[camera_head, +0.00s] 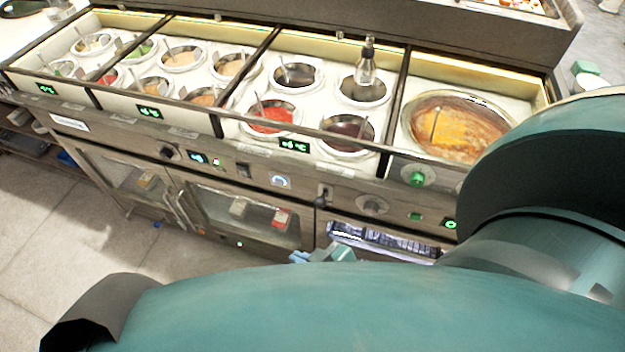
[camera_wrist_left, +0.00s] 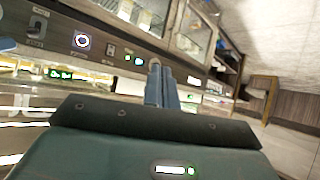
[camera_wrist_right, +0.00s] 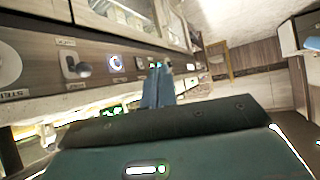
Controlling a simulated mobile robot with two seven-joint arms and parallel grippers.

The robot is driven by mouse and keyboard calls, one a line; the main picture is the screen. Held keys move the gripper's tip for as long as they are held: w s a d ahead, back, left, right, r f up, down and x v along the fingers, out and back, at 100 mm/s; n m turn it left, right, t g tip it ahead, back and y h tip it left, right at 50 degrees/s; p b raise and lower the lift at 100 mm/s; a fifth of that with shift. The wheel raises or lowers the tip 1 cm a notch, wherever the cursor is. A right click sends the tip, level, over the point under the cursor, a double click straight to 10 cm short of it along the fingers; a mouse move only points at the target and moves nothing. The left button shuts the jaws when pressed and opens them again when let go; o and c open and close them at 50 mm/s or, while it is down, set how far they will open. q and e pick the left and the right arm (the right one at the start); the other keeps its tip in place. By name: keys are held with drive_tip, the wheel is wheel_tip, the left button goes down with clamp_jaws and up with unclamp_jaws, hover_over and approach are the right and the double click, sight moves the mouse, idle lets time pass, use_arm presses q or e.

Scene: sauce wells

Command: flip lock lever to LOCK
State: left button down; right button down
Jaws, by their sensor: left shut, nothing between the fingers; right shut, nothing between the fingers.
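The lock lever (camera_head: 320,201) is a dark knob on a small pale plate on the counter's front panel in the head view. Its knob sits at the lower part of the plate. It also shows in the right wrist view (camera_wrist_right: 84,70), left of the fingers, and small at the left of the left wrist view (camera_wrist_left: 37,30). The plate's lettering is too small to read. My right gripper (camera_head: 298,257) is shut and empty, below the lever in the picture and apart from it. My left gripper (camera_wrist_left: 160,88) is shut and empty; I cannot make it out in the head view.
A blue-ringed button (camera_head: 280,181) lies left of the lever and a round knob (camera_head: 373,204) lies right of it. Sauce wells (camera_head: 271,115) fill the counter top above. Glass cabinet doors (camera_head: 240,207) are below. My arm covers the lower right.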

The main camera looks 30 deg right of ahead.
drive_tip(key=w+d+r+m+g+h+p, duration=0.25)
drive_tip(key=w+m+g+h, duration=0.2)
drive_tip(key=w, duration=0.35)
use_arm(q)
drive_tip(key=shift+s+a+r+g+y+p, duration=0.2)
drive_tip(key=shift+a+r+g+y+p, duration=0.35)
drive_tip(key=shift+p, duration=0.45)
use_arm(e)
drive_tip(key=w+d+r+m+g+h, duration=0.3)
drive_tip(key=r+m+h, duration=0.2)
drive_tip(key=r+m, duration=0.2)
drive_tip(key=shift+w+d+r, duration=0.15)
drive_tip(key=shift+d+r, duration=0.25)
drive_tip(key=shift+r, duration=0.05)
use_arm(q)
drive_tip(key=shift+a, duration=0.1)
use_arm(e)
drive_tip(key=shift+d+f, duration=0.1)
drive_tip(key=x, duration=1)
drive_tip(key=shift+d+f, duration=0.1)
drive_tip(key=shift+d, duration=0.05)
drive_tip(key=shift+s+f, duration=0.15)
drive_tip(key=shift+f, duration=0.4)
drive_tip(key=shift+s+f, duration=0.15)
drive_tip(key=shift+f, duration=0.4)
drive_tip(key=shift+s+f, duration=0.15)
drive_tip(key=shift+f, duration=0.45)
use_arm(q)
drive_tip(key=shift+s+h, duration=0.1)
drive_tip(key=shift+h, duration=0.15)
